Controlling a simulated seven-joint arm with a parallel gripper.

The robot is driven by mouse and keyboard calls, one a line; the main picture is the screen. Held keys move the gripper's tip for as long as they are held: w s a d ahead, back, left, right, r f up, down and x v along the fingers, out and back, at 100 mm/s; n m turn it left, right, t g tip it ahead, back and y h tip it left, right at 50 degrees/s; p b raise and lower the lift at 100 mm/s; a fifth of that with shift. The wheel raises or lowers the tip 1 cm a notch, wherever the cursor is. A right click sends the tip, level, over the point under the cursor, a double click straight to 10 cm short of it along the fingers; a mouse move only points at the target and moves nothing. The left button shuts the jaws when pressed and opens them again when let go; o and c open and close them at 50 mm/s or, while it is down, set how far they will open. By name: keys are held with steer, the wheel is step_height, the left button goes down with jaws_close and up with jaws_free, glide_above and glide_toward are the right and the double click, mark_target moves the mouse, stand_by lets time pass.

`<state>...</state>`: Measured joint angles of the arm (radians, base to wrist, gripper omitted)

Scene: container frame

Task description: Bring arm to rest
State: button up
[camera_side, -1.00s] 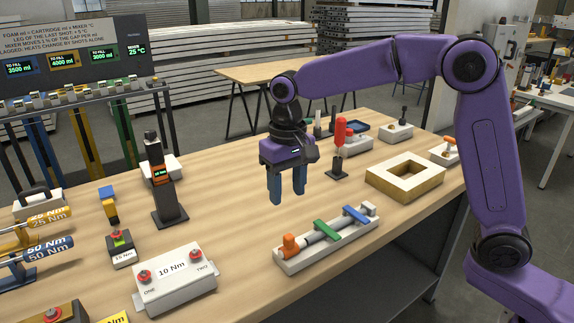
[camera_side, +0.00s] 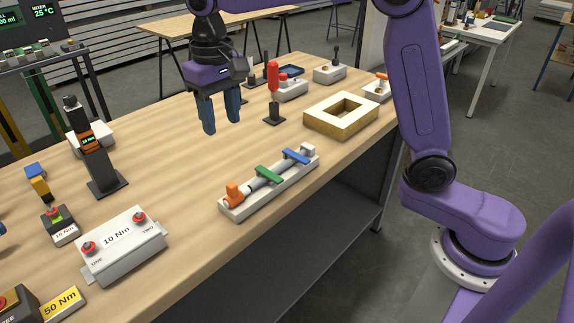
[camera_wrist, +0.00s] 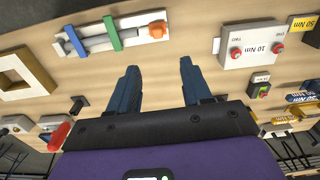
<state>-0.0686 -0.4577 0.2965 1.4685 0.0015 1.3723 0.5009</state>
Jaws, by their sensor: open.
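My gripper (camera_side: 222,116), with two blue fingers, hangs above the wooden bench (camera_side: 180,150). Its fingers are apart and nothing is between them. In the wrist view my gripper (camera_wrist: 158,80) also shows open and empty over bare wood. In the side view it is behind the white fixture (camera_side: 270,190) with green and blue straps and an orange end, and to the left of the red-handled tool (camera_side: 273,85) on its stand.
A square wooden frame (camera_side: 340,112) lies to the right. A white 10 Nm box (camera_side: 122,245) with red buttons is front left. A dark upright device (camera_side: 95,150) stands at left. The bench middle beneath my gripper is clear.

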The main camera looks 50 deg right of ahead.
steer(key=s+d+f+n, duration=0.3)
steer(key=s+d+n, duration=0.1)
steer(key=s, duration=0.6)
steer(key=s+d+f+n, duration=0.3)
steer(key=s+d+n, duration=0.1)
steer(key=s, duration=0.6)
steer(key=s+d+f+n, duration=0.3)
steer(key=s+d, duration=0.3)
steer(key=s, duration=0.4)
steer(key=shift+d+f+n, duration=0.3)
steer(key=shift+d+n, duration=0.05)
steer(key=shift+n, duration=0.35)
steer(key=shift+w, duration=0.1)
stand_by(0.5)
